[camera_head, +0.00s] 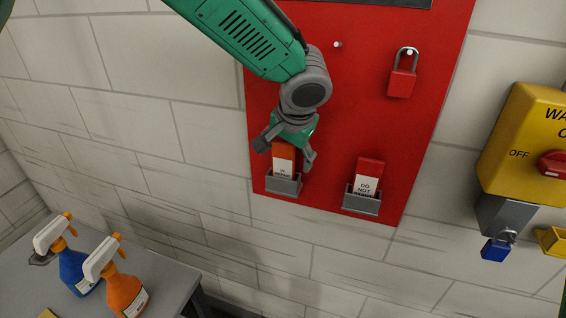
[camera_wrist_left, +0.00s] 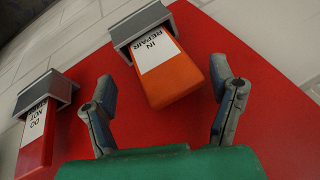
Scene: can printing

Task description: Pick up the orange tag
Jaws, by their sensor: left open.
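The orange tag (camera_head: 284,161) has a white label and stands in a grey holder (camera_head: 283,185) on the red board. In the left wrist view the orange tag (camera_wrist_left: 171,84) reads "IN REPAIR". My left gripper (camera_head: 284,156) is open, with its fingers at either side of the tag's upper part. The gripper hides part of the tag's top in the head view. My right gripper is not in view.
A red "DO NOT" tag (camera_head: 369,169) stands in a second holder (camera_head: 361,203) to the right. A red padlock (camera_head: 401,82) hangs on the board (camera_head: 350,110). A yellow switch box (camera_head: 520,145) with a blue padlock (camera_head: 495,249) is at right. Spray bottles (camera_head: 124,290) stand on a grey table (camera_head: 180,285) at lower left.

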